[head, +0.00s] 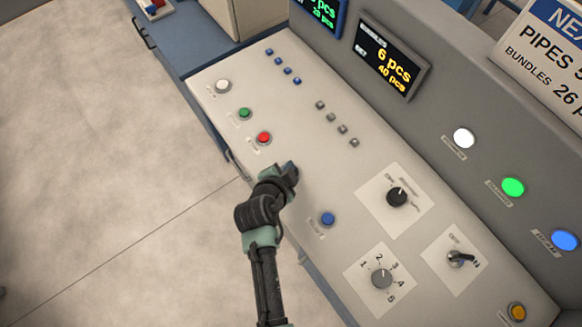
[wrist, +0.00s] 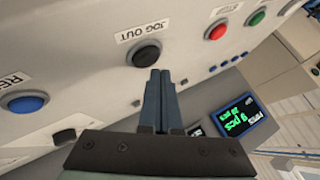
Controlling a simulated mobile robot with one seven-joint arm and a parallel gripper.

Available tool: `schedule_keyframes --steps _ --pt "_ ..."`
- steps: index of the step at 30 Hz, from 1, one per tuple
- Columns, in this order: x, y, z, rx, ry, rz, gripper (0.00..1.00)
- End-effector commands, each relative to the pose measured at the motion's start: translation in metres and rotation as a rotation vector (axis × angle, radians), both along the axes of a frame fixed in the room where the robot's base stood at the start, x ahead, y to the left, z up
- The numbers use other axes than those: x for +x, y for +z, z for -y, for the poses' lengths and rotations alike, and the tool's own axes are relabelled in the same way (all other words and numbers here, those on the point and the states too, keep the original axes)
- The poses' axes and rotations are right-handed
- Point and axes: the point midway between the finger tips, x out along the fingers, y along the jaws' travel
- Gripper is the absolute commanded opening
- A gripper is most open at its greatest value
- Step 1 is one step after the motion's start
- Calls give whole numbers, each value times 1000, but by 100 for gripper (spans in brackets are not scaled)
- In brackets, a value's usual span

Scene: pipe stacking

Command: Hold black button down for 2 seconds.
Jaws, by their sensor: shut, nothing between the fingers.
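The black button (wrist: 147,52), labelled JOG OUT, is on the light grey panel in the wrist view. In the head view it is hidden behind my gripper (head: 289,168). My gripper is shut with nothing between its dark fingers. In the wrist view the gripper's tips (wrist: 160,72) lie at the lower right edge of the black button and slightly overlap its outline. I cannot tell whether they touch it.
A red button (head: 264,138) and a green button (head: 245,113) are up-left of my gripper, and a blue button (head: 327,219) is down-right. Rotary knobs (head: 396,197) and small grey buttons (head: 337,129) lie further right. A yellow-text display (head: 388,62) stands behind.

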Motion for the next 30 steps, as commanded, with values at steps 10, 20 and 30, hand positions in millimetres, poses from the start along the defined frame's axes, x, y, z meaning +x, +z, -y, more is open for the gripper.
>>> schedule_keyframes --steps 10,20,30 --pt "0 5 0 0 -1 2 0" --pt "0 38 0 2 0 2 0" --pt "0 50 0 1 0 1 0"
